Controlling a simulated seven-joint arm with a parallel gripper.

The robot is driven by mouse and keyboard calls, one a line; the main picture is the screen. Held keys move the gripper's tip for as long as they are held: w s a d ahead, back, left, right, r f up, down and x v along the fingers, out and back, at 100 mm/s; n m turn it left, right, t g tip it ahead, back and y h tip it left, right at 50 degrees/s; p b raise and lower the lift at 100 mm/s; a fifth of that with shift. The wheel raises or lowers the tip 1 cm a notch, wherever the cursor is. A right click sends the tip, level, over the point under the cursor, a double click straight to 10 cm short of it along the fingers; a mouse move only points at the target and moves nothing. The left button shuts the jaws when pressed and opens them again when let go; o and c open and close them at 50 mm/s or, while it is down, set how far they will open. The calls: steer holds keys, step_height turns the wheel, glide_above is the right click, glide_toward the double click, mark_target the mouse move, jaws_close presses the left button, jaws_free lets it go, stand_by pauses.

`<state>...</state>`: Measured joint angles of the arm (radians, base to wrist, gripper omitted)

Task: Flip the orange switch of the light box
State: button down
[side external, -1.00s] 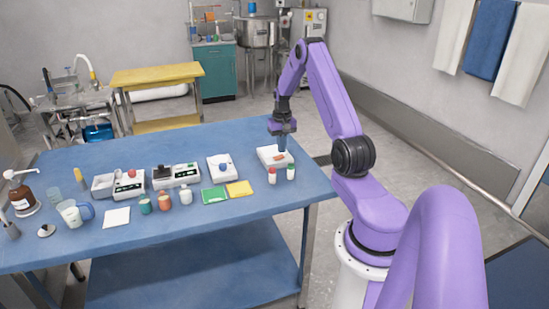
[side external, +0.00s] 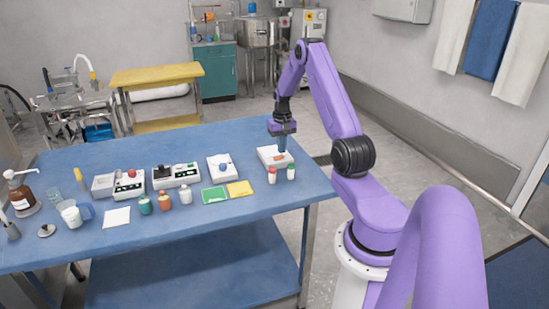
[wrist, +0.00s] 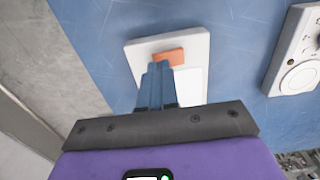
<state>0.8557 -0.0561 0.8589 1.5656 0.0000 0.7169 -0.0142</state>
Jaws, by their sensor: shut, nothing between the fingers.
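The light box is a white box (side external: 266,156) at the right end of the blue table. Its orange switch (side external: 279,158) is on its top face. In the wrist view the white box (wrist: 195,45) lies just beyond my fingers, and the orange switch (wrist: 170,57) shows at the fingertips. My gripper (side external: 282,151) points down over the box, its blue fingers shut with nothing between them. In the wrist view the fingertips (wrist: 158,66) overlap the switch's near left edge. I cannot tell whether they touch it.
Green (side external: 215,195) and yellow (side external: 240,188) pads lie to the left. A white device with a blue knob (side external: 222,167) stands left of the box. The table's right edge is close.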

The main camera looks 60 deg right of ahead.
steer(key=shift+f, duration=0.85)
stand_by(0.4)
steer(key=shift+r, duration=3.55)
